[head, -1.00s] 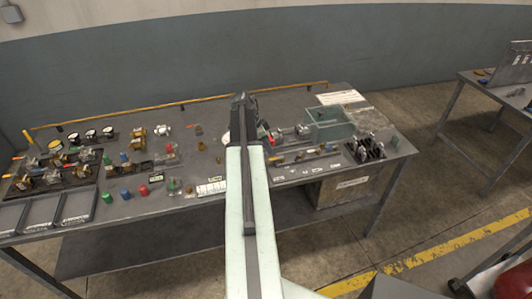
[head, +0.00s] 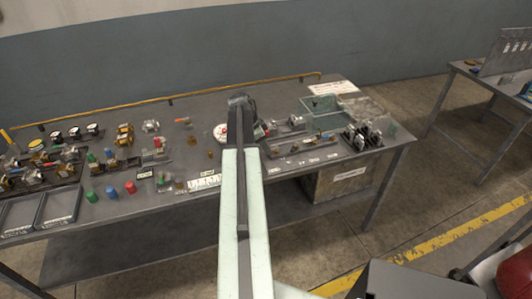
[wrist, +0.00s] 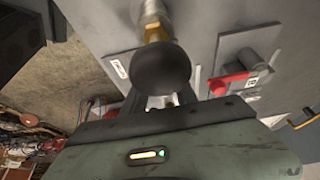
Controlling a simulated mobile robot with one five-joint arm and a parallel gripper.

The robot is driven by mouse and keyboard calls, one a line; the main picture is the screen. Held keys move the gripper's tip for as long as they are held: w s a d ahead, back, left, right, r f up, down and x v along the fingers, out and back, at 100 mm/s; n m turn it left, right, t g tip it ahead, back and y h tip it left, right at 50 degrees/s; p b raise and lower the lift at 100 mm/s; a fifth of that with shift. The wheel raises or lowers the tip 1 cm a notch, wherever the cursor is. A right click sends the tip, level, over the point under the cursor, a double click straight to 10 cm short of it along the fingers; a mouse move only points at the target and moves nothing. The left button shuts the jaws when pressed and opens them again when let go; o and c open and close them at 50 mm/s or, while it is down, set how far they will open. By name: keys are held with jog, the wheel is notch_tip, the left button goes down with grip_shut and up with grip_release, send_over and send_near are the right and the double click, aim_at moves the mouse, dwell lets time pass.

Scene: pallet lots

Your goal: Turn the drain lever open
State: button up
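A red lever (wrist: 232,83) shows right of centre in the wrist view, beside a grey block with a dark round part; I cannot tell for sure that it is the drain lever. A black round knob (wrist: 162,68) on a brass and silver fitting (wrist: 156,22) is in the middle of that view. My gripper (wrist: 161,98) has its dark fingers apart on either side below the knob, with no object clearly held. The knob partly hides them. In the head view my gripper (head: 240,102) is over the bench, its tips hidden behind my arm.
The grey bench (head: 200,107) carries many small valves and fittings on the left, with dark trays (head: 60,205) at the front left. A second table (head: 490,90) is at the far right.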

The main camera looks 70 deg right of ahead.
grip_shut()
jog(key=shift+s, duration=0.1)
jog(key=shift+a, duration=0.1)
jog(key=n, duration=0.2)
jog(key=s+a+n+t+h, duration=0.1)
jog(key=shift+s+a+n, duration=0.15)
jog(key=shift+s+n, duration=0.05)
jog(key=shift+n, duration=0.2)
jog(key=n, duration=0.1)
jog(key=s+n+t, duration=0.1)
jog(key=n, duration=0.1)
jog(key=shift+s+a+n+h, duration=0.25)
jog(key=shift+n+h, duration=0.05)
jog(key=shift+n, duration=0.1)
jog(key=s+n+t, duration=0.1)
jog(key=n, duration=0.1)
jog(key=s+n+t, duration=0.1)
jog(key=n, duration=0.2)
jog(key=shift+s+d+t, duration=0.1)
jog(key=shift+s+t, duration=0.1)
jog(key=shift+t, duration=0.1)
jog(key=shift+s+d+n+t+y, duration=0.15)
jog(key=shift+s+n+t, duration=0.15)
jog(key=shift+n, duration=0.55)
jog(key=shift+s+d+n+t+y, duration=0.2)
jog(key=shift+s+n+t, duration=0.1)
jog(key=shift+n, duration=0.6)
jog(key=shift+s+d+n+t+y, duration=0.2)
jog(key=shift+s+n, duration=0.1)
jog(key=shift+n, duration=0.55)
